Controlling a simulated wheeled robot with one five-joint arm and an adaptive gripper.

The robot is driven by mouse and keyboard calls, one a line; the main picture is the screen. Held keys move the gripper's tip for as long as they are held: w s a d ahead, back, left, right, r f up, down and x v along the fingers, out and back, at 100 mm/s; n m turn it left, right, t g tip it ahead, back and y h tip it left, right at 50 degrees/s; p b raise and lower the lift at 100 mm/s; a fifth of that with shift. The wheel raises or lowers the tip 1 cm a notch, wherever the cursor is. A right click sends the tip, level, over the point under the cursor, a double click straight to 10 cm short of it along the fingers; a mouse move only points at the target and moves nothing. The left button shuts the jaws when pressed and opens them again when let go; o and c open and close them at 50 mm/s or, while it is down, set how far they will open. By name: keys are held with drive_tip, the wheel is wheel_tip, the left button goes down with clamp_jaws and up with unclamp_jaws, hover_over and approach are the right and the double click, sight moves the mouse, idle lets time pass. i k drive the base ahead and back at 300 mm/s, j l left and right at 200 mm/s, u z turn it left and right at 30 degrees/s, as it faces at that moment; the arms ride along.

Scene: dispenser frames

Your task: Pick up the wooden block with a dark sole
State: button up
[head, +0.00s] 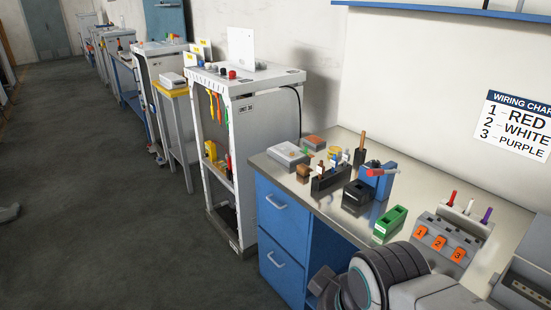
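A small brown block (303,171) sits on the metal bench top, at the left end of a black holder with several tools. It looks like the wooden block, but it is too small to make out a dark sole. An orange-brown piece with a greyish lower part (314,142) lies farther back on the bench. My arm comes in at the bottom right, in front of the bench and well apart from both. Dark grey parts at its end (324,284) may be my gripper. Its fingers cannot be made out, and nothing is seen held.
The bench (343,205) also carries a grey box (288,154), a black block (356,196), a blue stand (377,184), a green box (390,223) and a numbered grey unit (440,243). A white cart (247,90) stands at left. Open floor (90,200) lies farther left.

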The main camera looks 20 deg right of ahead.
sight(303, 170)
drive_tip(key=i+j+u, duration=0.15)
drive_tip(key=i, duration=0.55)
drive_tip(key=i+u, duration=0.15)
drive_tip(key=i, duration=0.5)
drive_tip(key=i+u, duration=0.15)
drive_tip(key=i, duration=0.55)
drive_tip(key=i+l+u, duration=0.15)
drive_tip(key=i, duration=0.55)
